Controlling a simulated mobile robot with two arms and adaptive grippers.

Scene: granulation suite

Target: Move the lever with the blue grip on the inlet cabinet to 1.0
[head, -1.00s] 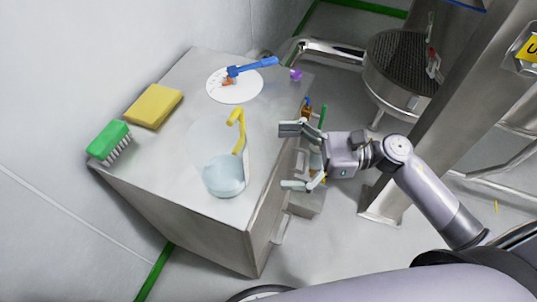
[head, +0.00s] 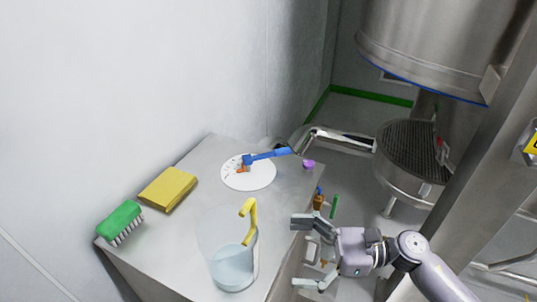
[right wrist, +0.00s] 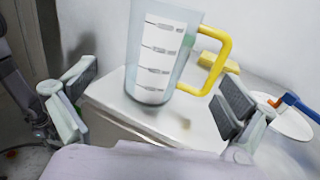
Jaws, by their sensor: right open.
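The lever with the blue grip (head: 268,155) lies over a white round dial plate (head: 248,178) on top of the inlet cabinet (head: 215,150). The dial has small marks that are too small to read; an orange part sits near the lever's hub. In the right wrist view the blue lever (right wrist: 299,106) shows at the right edge, beside the white dial (right wrist: 290,122). My right gripper (head: 300,252) is open and empty at the cabinet's right side, apart from the lever. My left gripper is not in view.
A clear jug (head: 232,262) with a yellow handle stands on the cabinet, between the open fingers' line of sight in the right wrist view. A yellow sponge (head: 168,189) and green brush (head: 121,221) lie left. A steel vessel (head: 415,160) stands right.

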